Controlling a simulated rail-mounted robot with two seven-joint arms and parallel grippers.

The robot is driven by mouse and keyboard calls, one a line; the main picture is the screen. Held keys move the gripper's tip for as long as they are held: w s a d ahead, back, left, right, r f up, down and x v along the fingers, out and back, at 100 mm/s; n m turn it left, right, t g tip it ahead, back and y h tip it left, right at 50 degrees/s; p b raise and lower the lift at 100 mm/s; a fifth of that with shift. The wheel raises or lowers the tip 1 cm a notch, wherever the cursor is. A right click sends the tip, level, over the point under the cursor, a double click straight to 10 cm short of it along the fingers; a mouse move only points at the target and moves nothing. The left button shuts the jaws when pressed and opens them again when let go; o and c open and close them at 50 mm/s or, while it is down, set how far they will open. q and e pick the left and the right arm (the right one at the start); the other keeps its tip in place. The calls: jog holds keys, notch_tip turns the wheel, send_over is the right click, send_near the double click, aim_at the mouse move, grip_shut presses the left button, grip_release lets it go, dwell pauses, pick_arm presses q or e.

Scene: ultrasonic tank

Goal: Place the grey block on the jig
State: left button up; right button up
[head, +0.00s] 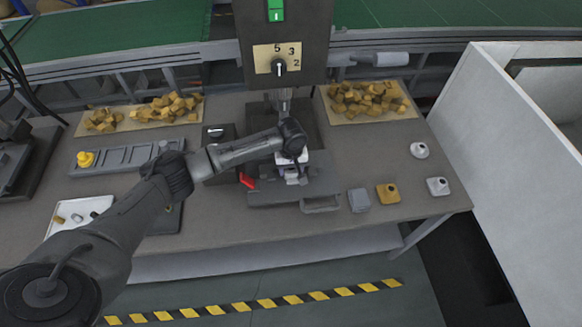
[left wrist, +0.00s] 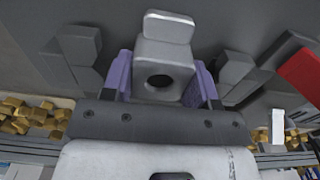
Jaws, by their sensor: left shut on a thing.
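My left gripper (head: 291,160) is over the dark jig (head: 322,177) at the middle of the table, below the machine head. In the left wrist view its purple fingers (left wrist: 163,82) are shut on a grey block (left wrist: 165,58) with a round dark hole. The block also shows as a small light patch below the gripper in the head view (head: 292,178). Grey jig parts (left wrist: 235,72) stand on both sides of the fingers. I cannot tell whether the block touches the jig. My right gripper is not in view.
A grey-blue block (head: 358,200), a tan block (head: 388,193) and a pale block (head: 438,186) stand to the right, with a white round-topped piece (head: 419,150) behind. Trays of tan pieces (head: 370,98) lie at the back. A red lever (head: 247,180) is left of the jig.

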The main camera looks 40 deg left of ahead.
pick_arm(q)
jog(key=shift+f, duration=0.1)
jog(key=o, duration=1.1)
jog(key=shift+c, duration=0.2)
notch_tip(320, 180, up, 12)
jog(key=p, duration=0.1)
jog(key=s+d+f+m+t+h, duration=0.2)
jog(key=s+d+f+m, duration=0.7)
jog(key=s+d+f, duration=0.5)
jog(key=s+a+r+m+t+y, duration=0.1)
jog(key=s+r+m, duration=0.1)
jog(key=s, duration=1.7)
jog(key=shift+s+a+r+m+t+y, duration=0.15)
jog(key=shift+s+r+m+t+y, duration=0.2)
jog(key=shift+r, duration=0.45)
